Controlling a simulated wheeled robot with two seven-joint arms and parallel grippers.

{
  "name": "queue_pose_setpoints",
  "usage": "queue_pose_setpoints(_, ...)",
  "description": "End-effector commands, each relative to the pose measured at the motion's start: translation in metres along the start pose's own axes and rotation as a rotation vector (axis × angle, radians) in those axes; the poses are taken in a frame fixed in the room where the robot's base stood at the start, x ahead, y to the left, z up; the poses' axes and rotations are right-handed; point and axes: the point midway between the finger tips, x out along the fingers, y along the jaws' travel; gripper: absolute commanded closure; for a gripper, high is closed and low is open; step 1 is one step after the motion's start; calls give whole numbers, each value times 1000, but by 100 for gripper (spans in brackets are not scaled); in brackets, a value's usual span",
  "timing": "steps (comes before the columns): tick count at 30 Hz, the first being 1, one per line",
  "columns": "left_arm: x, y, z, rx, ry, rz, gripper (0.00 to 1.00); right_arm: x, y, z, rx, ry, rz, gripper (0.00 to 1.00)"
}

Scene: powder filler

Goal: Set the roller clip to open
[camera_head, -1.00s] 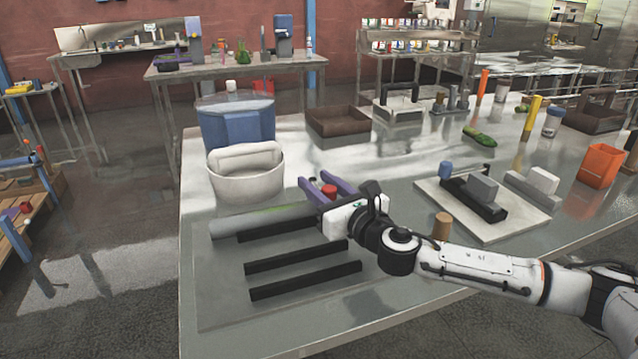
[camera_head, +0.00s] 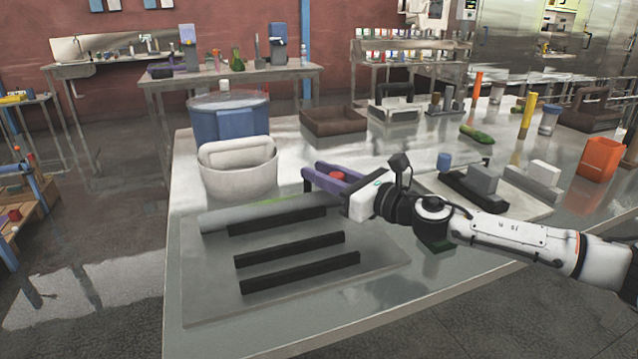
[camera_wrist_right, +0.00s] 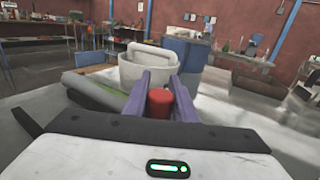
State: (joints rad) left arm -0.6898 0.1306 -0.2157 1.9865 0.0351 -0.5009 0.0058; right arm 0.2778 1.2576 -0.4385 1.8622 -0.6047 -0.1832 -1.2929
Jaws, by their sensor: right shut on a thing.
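My right gripper (camera_head: 321,176) has purple fingers, also in the wrist view (camera_wrist_right: 160,85). It is shut on a small red cylindrical piece (camera_wrist_right: 160,103), which also shows between the fingers in the head view (camera_head: 337,176). It is just above and beyond the right end of a long grey tube with a green strip (camera_head: 260,212). The tube lies along the back of a flat grey plate (camera_head: 205,280) with black bars (camera_head: 300,272). I cannot tell which part is the roller clip or how it is set. My left gripper is not in view.
A white tub (camera_head: 238,178) and a blue bin (camera_head: 230,122) stand behind the tube. A brown tray (camera_head: 334,120) is at the back. A white board with black and grey parts (camera_head: 480,183) and an orange container (camera_head: 600,160) are to the right.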

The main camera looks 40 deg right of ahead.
Motion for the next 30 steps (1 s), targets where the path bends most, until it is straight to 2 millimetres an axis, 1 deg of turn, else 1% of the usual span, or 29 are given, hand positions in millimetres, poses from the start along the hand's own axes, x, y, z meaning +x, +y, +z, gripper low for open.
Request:
queue_pose_setpoints(7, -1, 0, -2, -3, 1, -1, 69, 0, -1, 1, 0, 1, -2, 100)
queue_pose_setpoints(8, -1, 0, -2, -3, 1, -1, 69, 0, -1, 1, 0, 1, -2, 71)
queue_pose_setpoints(10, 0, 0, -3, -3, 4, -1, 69, 0, -1, 1, 0, 0, -2, 59)
queue_pose_setpoints(11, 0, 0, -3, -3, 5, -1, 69, 0, -1, 1, 0, 1, -2, 57)
queue_pose_setpoints(20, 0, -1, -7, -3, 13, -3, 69, 0, 0, 3, 0, 0, -1, 57)
queue_pose_setpoints(23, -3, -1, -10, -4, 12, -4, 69, 0, 0, 14, -2, -1, -1, 57)
queue_pose_setpoints(26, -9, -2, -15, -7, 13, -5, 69, 0, 0, 32, -4, -2, -1, 57)
queue_pose_setpoints(30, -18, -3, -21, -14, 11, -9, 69, 0, -1, 63, -4, -3, -2, 57)
